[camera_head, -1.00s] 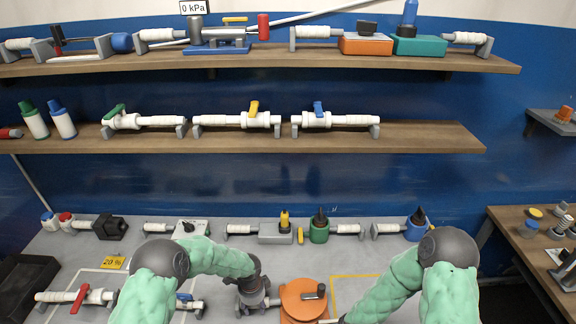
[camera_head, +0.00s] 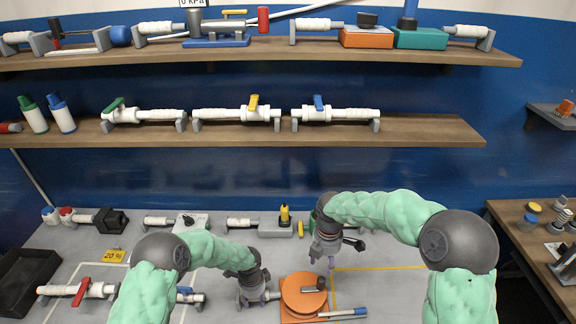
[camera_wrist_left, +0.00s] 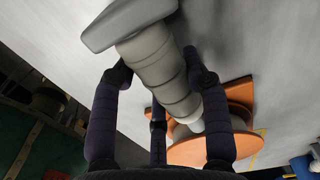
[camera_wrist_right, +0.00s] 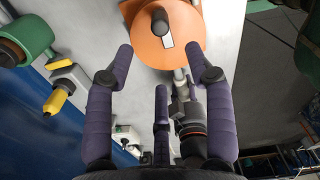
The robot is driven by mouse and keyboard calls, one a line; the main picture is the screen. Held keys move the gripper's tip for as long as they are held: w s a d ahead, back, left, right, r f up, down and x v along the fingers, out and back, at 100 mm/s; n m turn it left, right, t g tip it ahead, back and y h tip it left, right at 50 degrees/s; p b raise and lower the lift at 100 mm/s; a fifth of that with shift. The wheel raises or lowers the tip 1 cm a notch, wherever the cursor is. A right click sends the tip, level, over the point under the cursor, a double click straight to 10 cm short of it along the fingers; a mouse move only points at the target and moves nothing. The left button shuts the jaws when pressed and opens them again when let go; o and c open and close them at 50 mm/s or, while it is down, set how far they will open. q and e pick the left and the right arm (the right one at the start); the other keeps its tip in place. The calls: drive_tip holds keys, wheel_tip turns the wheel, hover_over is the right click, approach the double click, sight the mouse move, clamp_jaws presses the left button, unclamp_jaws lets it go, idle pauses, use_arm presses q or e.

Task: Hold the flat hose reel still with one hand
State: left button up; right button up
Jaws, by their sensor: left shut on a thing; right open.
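The flat hose reel (camera_head: 304,288) is an orange disc with a dark crank knob, on an orange base at the front middle of the bench. My left gripper (camera_head: 262,297) is just left of it, shut on a grey ribbed hose end (camera_wrist_left: 158,72), which lies between its fingers in the left wrist view with the reel (camera_wrist_left: 205,150) behind. My right gripper (camera_head: 330,262) is open and empty, above and behind the reel's right side. In the right wrist view the reel (camera_wrist_right: 165,40) lies beyond its open fingers (camera_wrist_right: 162,60), touching neither.
A yellow-marked area (camera_head: 380,268) of bare bench lies to the right. Several pipe fittings, including a yellow-topped one (camera_head: 285,215), line the back. Two shelves (camera_head: 420,138) hang above.

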sight(321, 279)
drive_tip(key=shift+f, duration=5.95)
drive_tip(key=c, duration=0.9)
